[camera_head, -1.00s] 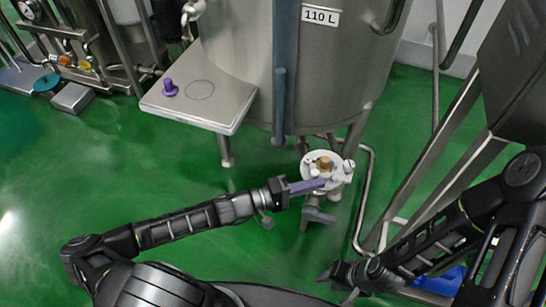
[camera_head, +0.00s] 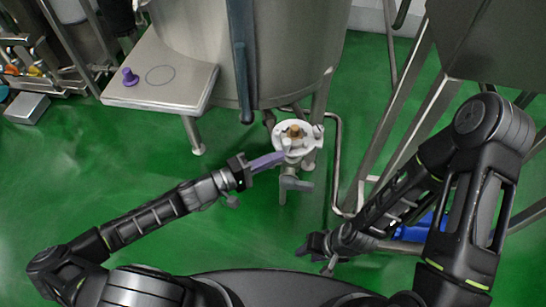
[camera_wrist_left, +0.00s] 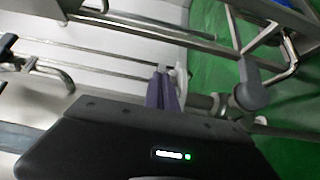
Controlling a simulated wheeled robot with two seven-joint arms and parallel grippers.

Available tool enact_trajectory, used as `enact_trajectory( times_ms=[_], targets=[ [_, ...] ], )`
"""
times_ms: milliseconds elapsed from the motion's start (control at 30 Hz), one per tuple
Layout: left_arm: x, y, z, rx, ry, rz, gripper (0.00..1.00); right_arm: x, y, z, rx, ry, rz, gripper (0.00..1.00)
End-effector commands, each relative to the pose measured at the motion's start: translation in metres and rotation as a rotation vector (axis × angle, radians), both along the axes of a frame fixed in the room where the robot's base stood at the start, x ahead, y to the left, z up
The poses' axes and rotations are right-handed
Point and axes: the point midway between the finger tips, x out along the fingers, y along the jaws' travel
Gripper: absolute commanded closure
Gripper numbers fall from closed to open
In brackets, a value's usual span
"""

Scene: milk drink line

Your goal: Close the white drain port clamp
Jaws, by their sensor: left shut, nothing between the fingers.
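The white drain port clamp (camera_head: 309,151) is a round white collar around a brown-gold centre, low beside the steel tank's leg. Its white edge also shows in the left wrist view (camera_wrist_left: 182,76). My left gripper (camera_head: 282,156) is shut and empty, its purple fingers side by side, tips at the clamp's left front side. In the left wrist view the finger pair (camera_wrist_left: 162,90) lies close beside the white edge; I cannot tell whether they touch. My right gripper (camera_head: 308,246) hangs low at the right, away from the clamp; its jaw state is unclear.
A grey handle (camera_head: 296,184) sits just below the clamp. The steel tank (camera_head: 290,60) stands behind. A steel shelf (camera_head: 165,85) bears a purple knob (camera_head: 129,77) at the left. A bent pipe (camera_head: 335,165) runs right of the clamp. Green floor is clear at the left.

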Motion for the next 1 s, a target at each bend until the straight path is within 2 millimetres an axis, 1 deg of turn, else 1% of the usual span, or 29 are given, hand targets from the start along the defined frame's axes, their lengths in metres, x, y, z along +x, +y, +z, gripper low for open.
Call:
enact_trajectory(
  times_ms=[100,300,400,500,633,900,1000],
  targets=[
    [-0.025,0.006,-0.001,-0.001,0.003,0.002,1.00,0.000,0.000,-0.001,0.000,0.001,0.001,0.64],
    [-0.066,0.014,-0.001,0.001,0.003,0.003,1.00,0.000,0.000,-0.002,0.000,0.000,0.000,0.64],
    [-0.082,0.017,-0.001,0.001,0.003,0.003,1.00,0.000,0.000,-0.003,0.000,0.000,0.000,0.64],
    [-0.093,0.019,-0.001,0.001,0.002,0.002,1.00,0.000,0.000,-0.003,0.000,0.000,0.000,0.64],
    [-0.098,0.019,0.000,0.000,0.000,0.000,1.00,0.000,0.000,-0.003,0.000,0.000,0.000,0.64],
    [-0.098,0.019,0.000,0.000,0.000,0.000,1.00,0.000,0.000,-0.003,0.000,0.000,0.000,0.64],
    [-0.098,0.019,-0.005,0.000,0.000,0.000,1.00,0.000,0.000,-0.007,0.000,0.000,0.000,0.64]
  ],
)
